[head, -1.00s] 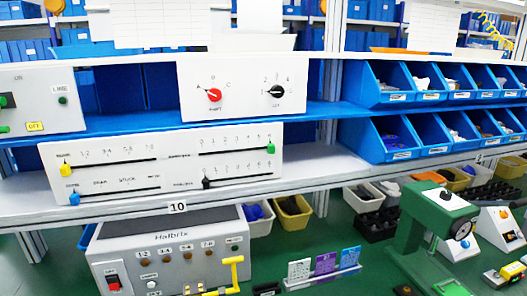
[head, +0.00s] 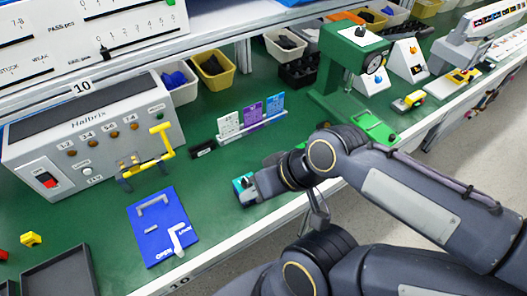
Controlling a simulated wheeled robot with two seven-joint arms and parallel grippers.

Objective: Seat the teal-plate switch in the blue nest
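The blue nest (head: 157,238) is a flat blue board with grey raised bars and white lettering, lying on the green bench at lower left in the head view. A small teal piece with dark parts, seemingly the teal-plate switch (head: 239,185), shows at the tip of my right gripper (head: 250,188), right of the nest. The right gripper is low near the bench's front edge, apart from the nest. Its fingers largely cover the teal piece, so I cannot tell whether they are shut on it or only around it. My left gripper is not in view.
A grey Halbris box (head: 90,142) with a yellow handle stands behind the nest. A card rack (head: 252,125) and a green press (head: 345,70) stand behind the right gripper. A dark tray (head: 60,272) and yellow block (head: 31,239) lie at left. Green bench between nest and gripper is clear.

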